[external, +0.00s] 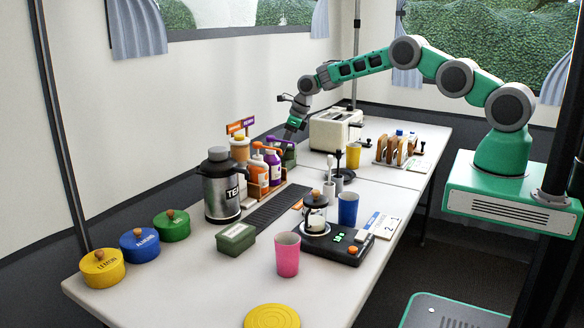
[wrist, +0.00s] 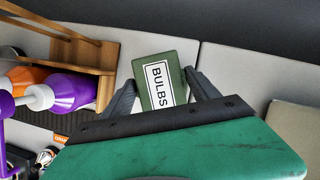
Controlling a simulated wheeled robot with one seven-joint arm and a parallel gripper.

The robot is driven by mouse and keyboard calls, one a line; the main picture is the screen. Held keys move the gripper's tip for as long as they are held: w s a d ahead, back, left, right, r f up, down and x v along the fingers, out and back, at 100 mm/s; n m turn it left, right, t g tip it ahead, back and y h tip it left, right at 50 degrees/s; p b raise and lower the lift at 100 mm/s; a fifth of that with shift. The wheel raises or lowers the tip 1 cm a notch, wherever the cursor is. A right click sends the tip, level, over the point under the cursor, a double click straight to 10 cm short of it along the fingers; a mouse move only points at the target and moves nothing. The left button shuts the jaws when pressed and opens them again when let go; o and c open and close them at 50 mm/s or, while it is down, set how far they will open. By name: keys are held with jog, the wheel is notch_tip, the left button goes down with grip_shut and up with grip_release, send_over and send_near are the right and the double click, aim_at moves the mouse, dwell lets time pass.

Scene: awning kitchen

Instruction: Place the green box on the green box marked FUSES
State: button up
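A small green box marked BULBS (wrist: 160,84) lies between my gripper's two fingers in the wrist view, with a finger close to each side. In the external view this dark green box (external: 289,157) stands at the back of the table, partly hidden by the bottles. My gripper (external: 291,133) points down at it from just above; its fingers (wrist: 160,82) are apart, and I see no clear grip. Another green box (external: 236,238) with a white label sits on the table nearer the camera, left of the pink cup. Its label is too small to read.
A wooden rack (external: 266,184) with bottles stands close to the left of my gripper, and a toaster (external: 335,130) to the right. A steel tea urn (external: 222,187), pink cup (external: 287,255) and coffee scale (external: 333,243) surround the labelled box. Its top is clear.

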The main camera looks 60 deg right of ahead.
jog(key=shift+o, duration=0.8)
jog(key=shift+r, duration=0.3)
jog(key=s+r+n+b, duration=0.1)
jog(key=s+r+n, duration=0.15)
jog(key=r, duration=0.45)
jog(key=s+r+n, duration=0.1)
jog(key=s+r, duration=0.3)
jog(key=r, duration=0.3)
jog(key=s+a+r+n+h, duration=0.1)
jog(key=s+a+r+n, duration=0.1)
jog(key=s+r+n, duration=0.4)
jog(key=s+a+r+n, duration=0.2)
jog(key=s+n, duration=0.3)
jog(key=s, duration=0.3)
jog(key=s+a+f+n, duration=0.1)
jog(key=s+n, duration=0.7)
jog(key=s, duration=0.3)
jog(key=s+a+f+n, duration=0.1)
jog(key=s+f+n, duration=0.1)
jog(key=s+n, duration=0.7)
jog(key=s, duration=0.2)
jog(key=shift+s+f+h, duration=0.3)
jog(key=shift+s+h, duration=0.1)
